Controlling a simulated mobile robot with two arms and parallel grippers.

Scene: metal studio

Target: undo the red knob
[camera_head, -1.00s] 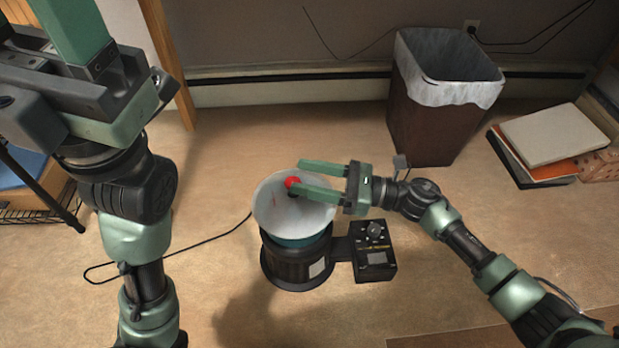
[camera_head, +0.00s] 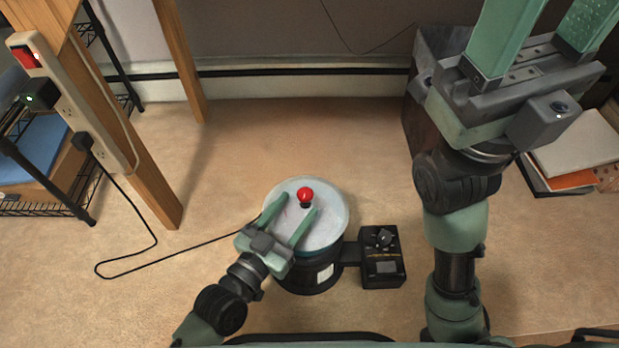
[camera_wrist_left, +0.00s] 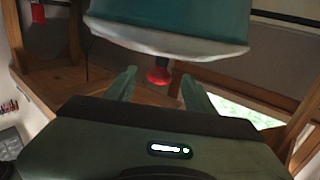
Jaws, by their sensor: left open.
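The red knob (camera_head: 305,194) stands upright on a short dark stem at the middle of a round whitish lid. The lid (camera_head: 335,215) covers a dark pot-like device (camera_head: 303,277) on the floor. My left gripper (camera_head: 297,202) comes in from the lower left, low over the lid. Its jaws are open, with the fingertips close to the knob. In the left wrist view the knob (camera_wrist_left: 158,74) shows between the two fingers, with a gap on each side. My right gripper (camera_head: 547,35) is raised at the upper right, its fingers apart and empty; their tips are out of frame.
A black control box (camera_head: 382,258) with a dial joins the device's right side. A cable runs left to a power strip (camera_head: 75,105) on a wooden post. A bin (camera_head: 418,115) stands partly hidden behind my right arm. Open floor lies behind the device.

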